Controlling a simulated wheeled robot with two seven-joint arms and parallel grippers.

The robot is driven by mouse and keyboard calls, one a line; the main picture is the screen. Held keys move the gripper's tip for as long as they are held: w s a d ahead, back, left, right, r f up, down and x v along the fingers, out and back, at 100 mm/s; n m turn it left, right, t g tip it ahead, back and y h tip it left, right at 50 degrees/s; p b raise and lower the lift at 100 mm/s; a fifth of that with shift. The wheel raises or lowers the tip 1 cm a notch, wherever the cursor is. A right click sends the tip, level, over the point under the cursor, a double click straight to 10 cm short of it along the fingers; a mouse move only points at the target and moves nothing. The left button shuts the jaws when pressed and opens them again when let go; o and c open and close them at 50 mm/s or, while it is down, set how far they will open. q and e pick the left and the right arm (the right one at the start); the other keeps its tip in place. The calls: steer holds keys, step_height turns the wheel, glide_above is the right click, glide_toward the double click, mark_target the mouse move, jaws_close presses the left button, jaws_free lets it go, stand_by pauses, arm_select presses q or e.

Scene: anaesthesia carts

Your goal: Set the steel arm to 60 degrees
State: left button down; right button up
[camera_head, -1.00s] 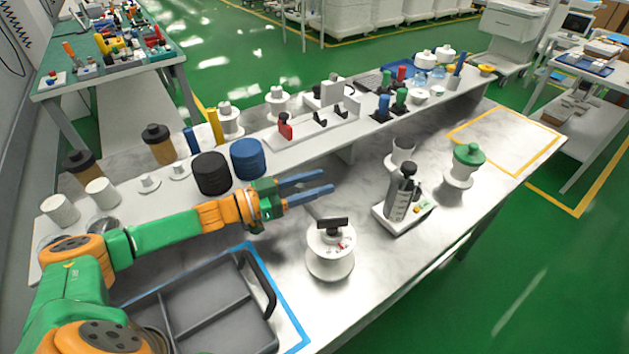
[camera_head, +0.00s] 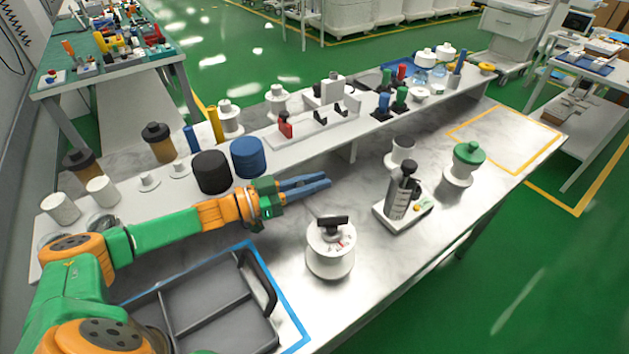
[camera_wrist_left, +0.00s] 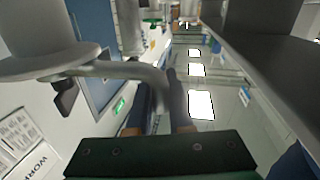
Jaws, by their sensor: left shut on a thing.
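My left gripper (camera_head: 326,180) reaches in from the left over the white bench, its blue fingers close together and pointing right. In the left wrist view, a grey curved bar, which I take for the steel arm (camera_wrist_left: 125,70), bends down between the blue fingers (camera_wrist_left: 162,108). The jaws are shut on it. In the head view I cannot make out the bar at the fingers. A white round pedestal with a black handle and red marks (camera_head: 330,258) stands just in front of the gripper, apart from it. I cannot read any angle. My right gripper is not in view.
A grey divided tray (camera_head: 205,310) lies at front left. Black (camera_head: 211,172) and blue (camera_head: 247,158) round containers stand behind the gripper. A bottle on a white base (camera_head: 402,195) and a green-topped pedestal (camera_head: 465,165) stand to the right. The bench's right end is clear.

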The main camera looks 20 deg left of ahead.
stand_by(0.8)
arm_select(q)
steer(key=shift+w+d, duration=0.35)
steer(key=shift+d, duration=0.15)
stand_by(0.7)
steer(key=c, duration=0.8)
jaws_free()
steer(key=shift+b+v, duration=0.45)
steer(key=shift+v, duration=3.1)
